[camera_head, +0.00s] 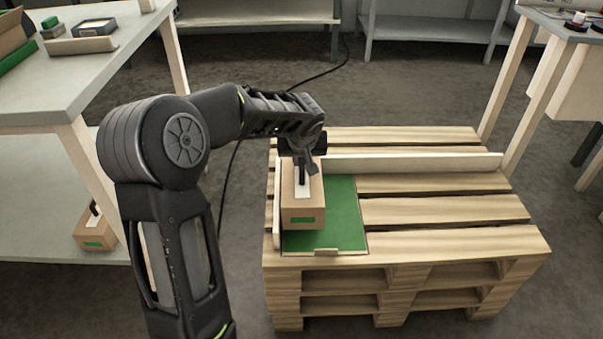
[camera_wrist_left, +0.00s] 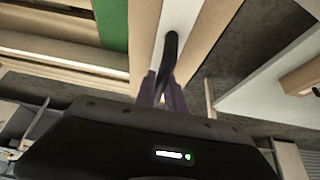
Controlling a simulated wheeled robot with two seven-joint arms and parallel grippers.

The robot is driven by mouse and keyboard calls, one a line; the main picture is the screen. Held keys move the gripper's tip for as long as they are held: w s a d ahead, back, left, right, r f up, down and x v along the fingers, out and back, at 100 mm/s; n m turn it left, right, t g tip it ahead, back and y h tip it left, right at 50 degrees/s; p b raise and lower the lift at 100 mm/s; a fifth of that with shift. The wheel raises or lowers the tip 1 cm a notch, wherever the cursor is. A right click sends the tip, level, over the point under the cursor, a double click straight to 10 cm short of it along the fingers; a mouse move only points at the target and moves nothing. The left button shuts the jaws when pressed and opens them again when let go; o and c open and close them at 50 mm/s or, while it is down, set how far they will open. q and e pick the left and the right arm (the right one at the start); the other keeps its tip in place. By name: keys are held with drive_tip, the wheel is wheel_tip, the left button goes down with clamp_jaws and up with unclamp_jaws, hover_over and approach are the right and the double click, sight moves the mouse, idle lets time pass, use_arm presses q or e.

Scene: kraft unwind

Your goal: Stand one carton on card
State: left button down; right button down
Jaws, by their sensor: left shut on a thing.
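A brown carton (camera_head: 302,206) with a white top strip, a black handle and a green label stands upright over the left part of the green card (camera_head: 346,215). The card lies on the left front of the wooden pallet (camera_head: 440,211). My left gripper (camera_head: 301,165) points down and is shut on the carton's handle, which also shows in the left wrist view (camera_wrist_left: 170,50). Whether the carton's base touches the card cannot be told. A second carton (camera_head: 95,232) with a handle stands on the lower shelf at the left. My right gripper is not in view.
Pale wooden strips run along the pallet's back (camera_head: 415,163) and left edge, close to the carton. The pallet's right side is clear. A table (camera_head: 85,75) stands at the left.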

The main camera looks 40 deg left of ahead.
use_arm(q)
drive_tip(key=shift+f+b, duration=0.65)
drive_tip(key=shift+f, duration=1.7)
drive_tip(key=shift+f, duration=0.1)
drive_tip(key=c, duration=1.4)
unclamp_jaws()
drive_tip(key=shift+r, duration=0.3)
drive_tip(key=p+v, duration=0.2)
drive_tip(key=v, duration=0.8)
drive_tip(key=shift+d+r+p, duration=0.1)
drive_tip(key=shift+r+p, duration=0.1)
drive_tip(key=shift+p, duration=0.1)
drive_tip(key=shift+s+d+r, duration=0.2)
drive_tip(key=shift+s+r, duration=0.2)
drive_tip(key=shift+r, duration=0.1)
